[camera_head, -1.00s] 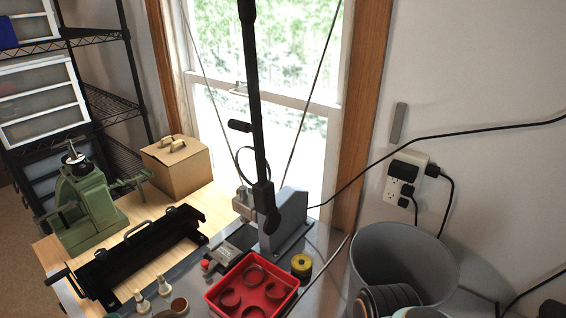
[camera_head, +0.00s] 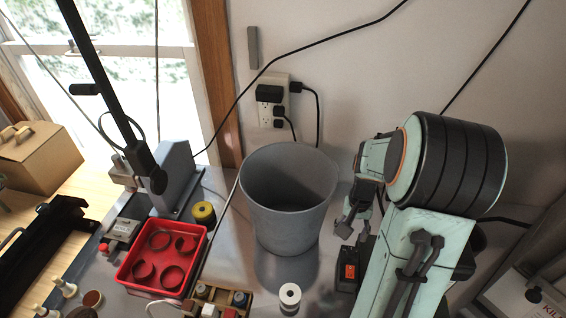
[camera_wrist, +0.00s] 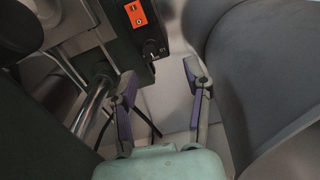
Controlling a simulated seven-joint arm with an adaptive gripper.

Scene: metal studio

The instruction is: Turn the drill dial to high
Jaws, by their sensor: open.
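A dark drill housing with an orange switch plate (camera_wrist: 136,13) is at the top of the wrist view. A small black knob (camera_wrist: 153,48), which looks like the dial, sits below the plate; its setting is too small to read. In the head view the orange plate (camera_head: 350,272) shows on a black box partly hidden by my arm. My gripper (camera_wrist: 160,75) is open and empty, its two fingers apart, with the knob just beyond the fingertips and between them in the picture. In the head view my gripper (camera_head: 352,226) hangs above the black box.
A grey bucket (camera_head: 290,225) stands close to the left of my gripper in the head view. A shiny metal column (camera_wrist: 93,105) is left of the fingers in the wrist view. A white spool (camera_head: 290,293), a red tray (camera_head: 128,270) and a power outlet (camera_head: 270,100) are nearby.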

